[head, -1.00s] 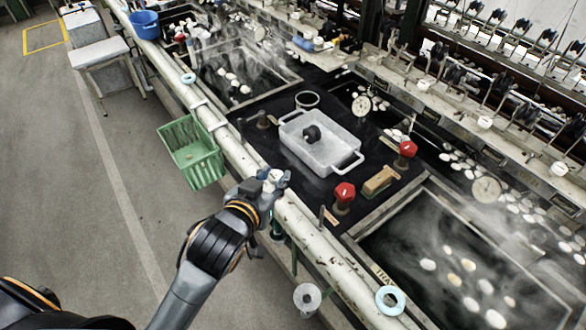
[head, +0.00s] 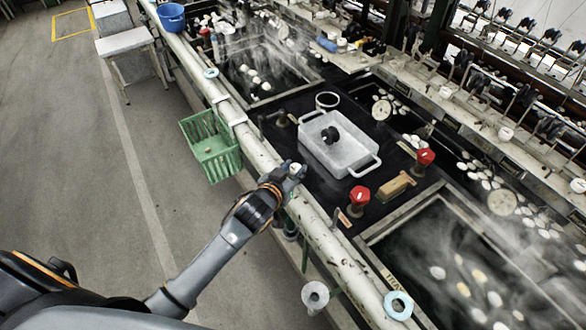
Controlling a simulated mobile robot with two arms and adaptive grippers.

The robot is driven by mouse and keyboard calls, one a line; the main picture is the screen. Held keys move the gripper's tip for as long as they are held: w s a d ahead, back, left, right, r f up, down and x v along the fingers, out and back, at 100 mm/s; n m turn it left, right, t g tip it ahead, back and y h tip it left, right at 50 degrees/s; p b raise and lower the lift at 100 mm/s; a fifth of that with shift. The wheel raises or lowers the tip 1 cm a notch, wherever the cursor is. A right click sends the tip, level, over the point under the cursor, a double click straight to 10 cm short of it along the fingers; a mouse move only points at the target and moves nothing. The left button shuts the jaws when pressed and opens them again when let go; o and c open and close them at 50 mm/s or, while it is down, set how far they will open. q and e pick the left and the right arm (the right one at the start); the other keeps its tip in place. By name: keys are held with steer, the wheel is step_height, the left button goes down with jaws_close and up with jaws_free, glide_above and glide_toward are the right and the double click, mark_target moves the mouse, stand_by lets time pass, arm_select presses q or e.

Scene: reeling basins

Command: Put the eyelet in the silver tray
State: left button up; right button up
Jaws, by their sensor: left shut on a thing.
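The silver tray (head: 357,160), a pale grey rectangular pan with a loop handle at each end, sits on the dark worktop between the basins. A black spool-like thing (head: 330,136) is inside it. My left gripper (head: 296,171) is over the pale pipe rail, to the left of the tray and nearer to me, apart from it. It is shut on a small whitish thing (head: 293,169), which seems to be the eyelet; the fingers hide much of it. My right gripper is not in view.
Red-knobbed valves (head: 359,196) and a wooden brush (head: 398,186) stand on the tray's near right side. A green basket (head: 212,150) hangs on the rail (head: 262,155). Steaming basins (head: 450,262) lie on both sides.

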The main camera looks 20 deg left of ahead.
arm_select(q)
steer(key=shift+f, duration=0.2)
steer(key=o, duration=0.8)
steer(key=shift+o, duration=0.2)
